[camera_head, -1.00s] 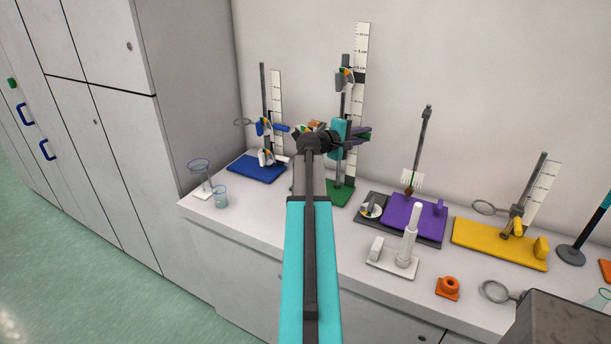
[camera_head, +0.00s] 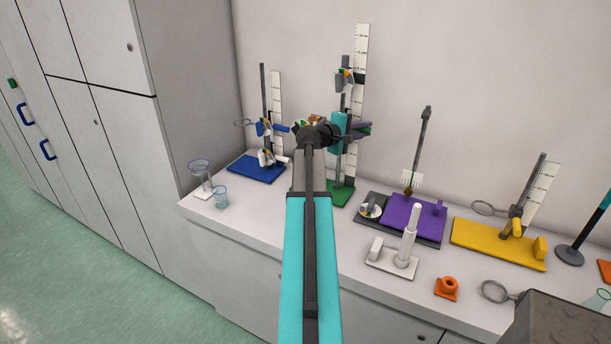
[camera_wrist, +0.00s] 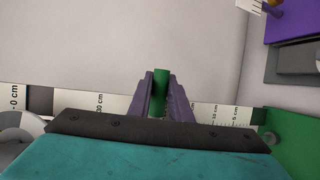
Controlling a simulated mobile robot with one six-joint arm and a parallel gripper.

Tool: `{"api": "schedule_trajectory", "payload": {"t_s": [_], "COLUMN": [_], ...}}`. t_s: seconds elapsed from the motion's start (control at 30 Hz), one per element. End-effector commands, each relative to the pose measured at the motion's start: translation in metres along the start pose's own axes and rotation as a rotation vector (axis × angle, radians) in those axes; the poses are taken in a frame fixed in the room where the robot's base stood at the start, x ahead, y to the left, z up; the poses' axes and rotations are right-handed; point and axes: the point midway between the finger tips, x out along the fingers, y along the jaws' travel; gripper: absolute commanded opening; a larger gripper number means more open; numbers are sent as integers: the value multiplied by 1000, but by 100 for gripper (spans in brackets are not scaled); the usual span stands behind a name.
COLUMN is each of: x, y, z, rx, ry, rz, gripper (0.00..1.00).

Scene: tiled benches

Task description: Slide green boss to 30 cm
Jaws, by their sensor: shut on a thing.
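The green-based stand (camera_head: 341,194) stands on the bench, with an upright rod and a tall white scale (camera_head: 361,60) behind it. My gripper (camera_head: 362,130) is at the rod, about midway up the scale. In the wrist view its purple fingers (camera_wrist: 163,104) are shut on a green cylindrical piece (camera_wrist: 161,80), seemingly part of the green boss. The rest of the boss is hidden behind my gripper and wrist. The scale (camera_wrist: 100,103) crosses the wrist view, with a 30 cm mark left of the fingers and lower marks to the right. The boss's exact reading is hidden.
A grey clamp (camera_head: 345,80) sits higher on the same rod. A blue-based stand (camera_head: 257,168) is to the left, a purple-based one (camera_head: 415,217) and a yellow-based one (camera_head: 498,243) to the right. A beaker (camera_head: 220,197) stands near the bench's left end.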

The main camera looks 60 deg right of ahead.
Motion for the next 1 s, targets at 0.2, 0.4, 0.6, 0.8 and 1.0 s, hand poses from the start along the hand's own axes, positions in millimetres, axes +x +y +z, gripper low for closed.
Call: {"api": "schedule_trajectory", "payload": {"t_s": [0.2, 0.4, 0.6, 0.8, 1.0], "x": [-2, -2, -2, -3, -4], "y": [10, 10, 10, 15, 22], "z": [-1, -1, -1, -1, 0], "rx": [1, 1, 1, 1, 1], "ry": [4, 4, 4, 4, 4], "rz": [6, 5, 5, 5, 5], "gripper": [0, 0, 0, 0, 0]}}
